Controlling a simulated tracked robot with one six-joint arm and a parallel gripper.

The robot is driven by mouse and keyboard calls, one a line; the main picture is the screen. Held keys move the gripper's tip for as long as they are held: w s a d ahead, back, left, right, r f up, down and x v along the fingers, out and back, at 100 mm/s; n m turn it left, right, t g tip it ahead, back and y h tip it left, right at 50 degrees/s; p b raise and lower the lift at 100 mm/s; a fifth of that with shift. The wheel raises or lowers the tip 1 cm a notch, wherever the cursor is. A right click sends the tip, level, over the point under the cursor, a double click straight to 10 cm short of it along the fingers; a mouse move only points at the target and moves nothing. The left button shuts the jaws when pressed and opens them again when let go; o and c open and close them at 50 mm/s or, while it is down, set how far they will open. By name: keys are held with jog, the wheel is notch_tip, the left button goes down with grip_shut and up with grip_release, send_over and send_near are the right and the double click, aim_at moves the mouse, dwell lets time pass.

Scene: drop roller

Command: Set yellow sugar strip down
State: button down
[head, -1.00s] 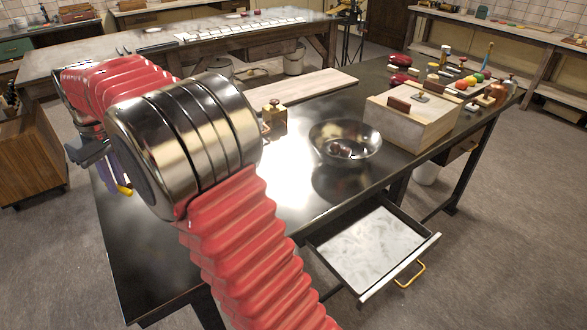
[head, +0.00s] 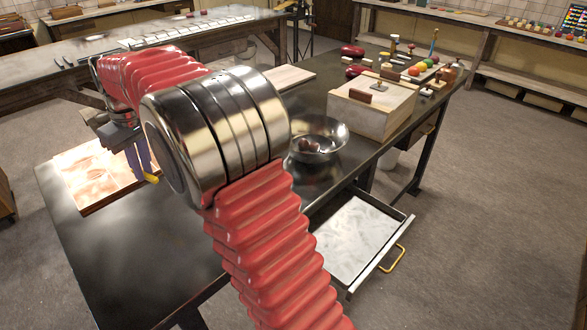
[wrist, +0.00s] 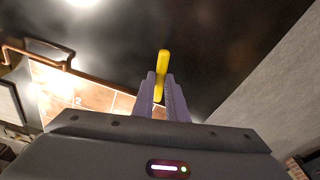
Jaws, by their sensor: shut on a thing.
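The yellow sugar strip (wrist: 163,62) is held upright between the two purple-grey fingers of my gripper (wrist: 161,90) in the wrist view, with its upper part sticking out beyond the fingertips. In the head view my gripper (head: 146,170) hangs at the left over the dark table (head: 150,250), beside the right edge of a copper-toned board. A small yellow end of the strip (head: 152,179) shows below the fingers there. The gap between strip and tabletop cannot be judged.
The copper-toned board (head: 88,182) lies at the table's left; its raised rail (wrist: 38,45) shows in the wrist view. A metal bowl (head: 318,150), a wooden box (head: 350,116) and an open drawer (head: 352,240) are to the right. The front left tabletop is bare.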

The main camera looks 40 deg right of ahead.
jog(key=shift+s, duration=0.1)
jog(key=s+d+m, duration=0.1)
jog(key=s+d, duration=0.5)
jog(key=d, duration=0.4)
jog(key=s+d+f+m, duration=0.1)
jog(key=s+d, duration=0.5)
jog(key=d, duration=0.5)
jog(key=s+d+m, duration=0.1)
jog(key=s+d, duration=0.5)
jog(key=d, duration=0.4)
jog(key=shift+s+d+f+h, duration=0.15)
jog(key=shift+d+f+h, duration=0.15)
jog(key=shift+f, duration=0.1)
jog(key=shift+f, duration=3.15)
jog(key=shift+f, duration=1.85)
jog(key=shift+f, duration=0.1)
